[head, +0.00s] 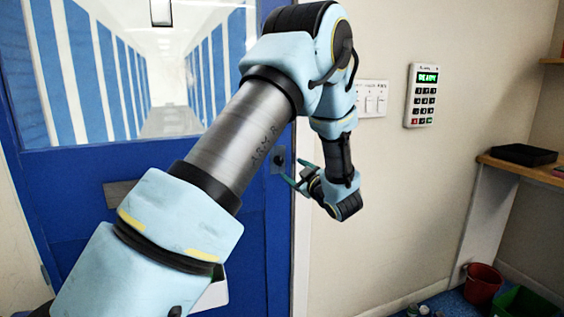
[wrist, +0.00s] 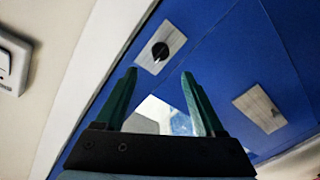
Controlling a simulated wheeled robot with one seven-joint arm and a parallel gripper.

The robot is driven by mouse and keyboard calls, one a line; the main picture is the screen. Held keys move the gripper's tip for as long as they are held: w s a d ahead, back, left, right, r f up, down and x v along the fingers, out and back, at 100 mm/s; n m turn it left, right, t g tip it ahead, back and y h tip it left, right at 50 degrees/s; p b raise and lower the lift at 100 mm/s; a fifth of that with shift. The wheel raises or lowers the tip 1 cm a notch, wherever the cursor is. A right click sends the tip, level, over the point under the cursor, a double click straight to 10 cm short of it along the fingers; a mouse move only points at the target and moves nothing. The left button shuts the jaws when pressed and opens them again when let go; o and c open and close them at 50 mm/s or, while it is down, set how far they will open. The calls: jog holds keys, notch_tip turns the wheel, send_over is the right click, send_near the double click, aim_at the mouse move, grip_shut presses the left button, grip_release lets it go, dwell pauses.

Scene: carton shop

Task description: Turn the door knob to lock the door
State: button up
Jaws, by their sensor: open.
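The blue door (head: 80,200) with a glass window fills the left of the head view. Its dark round door knob (wrist: 160,51) sits on a light metal plate (wrist: 171,39) in the wrist view, just beyond my fingertips. In the head view the knob (head: 279,160) is small, near the door's right edge. My gripper (head: 296,172) is open and empty, with its green fingers pointing toward the door. In the wrist view my gripper (wrist: 158,75) has its fingers apart, with the knob between and beyond them. The fingers appear apart from the knob.
A keypad (head: 420,95) reading READY and a switch panel (head: 372,98) are on the wall right of the door. A second metal plate (wrist: 260,111) is on the door. A shelf (head: 520,168), red bucket (head: 482,284) and green bin (head: 525,303) stand at right.

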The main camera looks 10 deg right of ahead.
jog(key=p+x, duration=0.2)
jog(key=x, duration=0.6)
jog(key=shift+w, duration=0.35)
jog(key=shift+a, duration=0.1)
jog(key=shift+c, duration=0.4)
grip_shut()
